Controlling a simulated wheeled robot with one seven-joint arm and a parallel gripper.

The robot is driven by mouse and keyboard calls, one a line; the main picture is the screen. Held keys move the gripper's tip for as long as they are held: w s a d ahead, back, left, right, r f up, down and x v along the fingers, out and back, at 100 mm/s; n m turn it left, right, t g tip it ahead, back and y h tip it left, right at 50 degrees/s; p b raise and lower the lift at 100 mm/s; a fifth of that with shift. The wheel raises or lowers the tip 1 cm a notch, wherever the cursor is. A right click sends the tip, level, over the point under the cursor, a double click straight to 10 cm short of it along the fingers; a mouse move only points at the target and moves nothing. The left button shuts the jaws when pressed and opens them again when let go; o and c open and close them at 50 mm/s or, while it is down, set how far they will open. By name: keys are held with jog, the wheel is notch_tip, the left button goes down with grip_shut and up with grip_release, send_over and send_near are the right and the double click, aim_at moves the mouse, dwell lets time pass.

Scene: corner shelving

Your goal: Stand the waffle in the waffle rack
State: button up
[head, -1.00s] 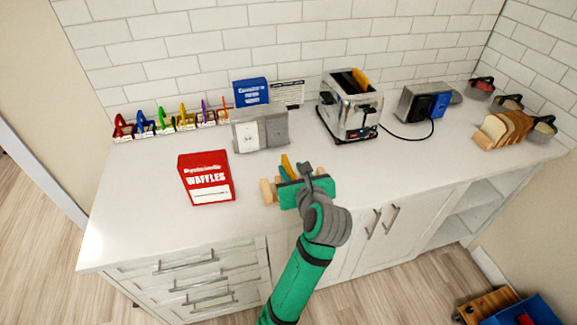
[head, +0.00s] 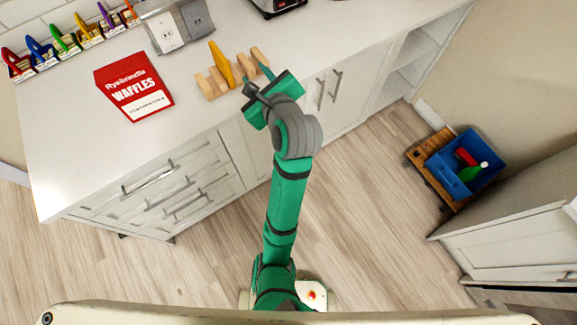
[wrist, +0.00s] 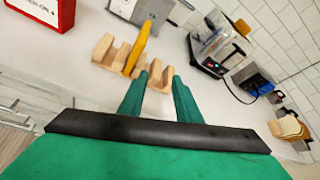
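A golden-yellow waffle (head: 221,64) stands upright in the light wooden waffle rack (head: 213,88) near the counter's front edge. In the wrist view the waffle (wrist: 141,45) leans a little and sits between wooden posts of the rack (wrist: 103,50), left of my fingers. My gripper (head: 258,80) is at the rack's right front side. In the wrist view my gripper (wrist: 159,77) is open, its two green fingers apart, with a wooden post showing between them. The fingers are clear of the waffle; I cannot tell whether they touch the rack. The waffle's lower edge is hidden by the rack.
A red waffle box (head: 134,87) stands left of the rack. A grey socket block (head: 178,24) is behind.

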jog(key=s+d+f+n+t+h, duration=0.2)
jog(key=s+d+f+n+h, duration=0.2)
jog(key=s+d+f+n, duration=0.95)
jog(key=s+a+f+n, duration=0.1)
jog(key=s+a+n, duration=0.1)
jog(key=s+n, duration=0.4)
jog(key=s+a+f+n+t+h, duration=0.1)
jog(key=s+a+n, duration=0.2)
jog(key=s, duration=1.4)
jog(key=n, duration=0.3)
jog(key=shift+f+n+h, duration=0.25)
jog(key=shift+n+h, duration=0.05)
jog(key=shift+n, duration=0.05)
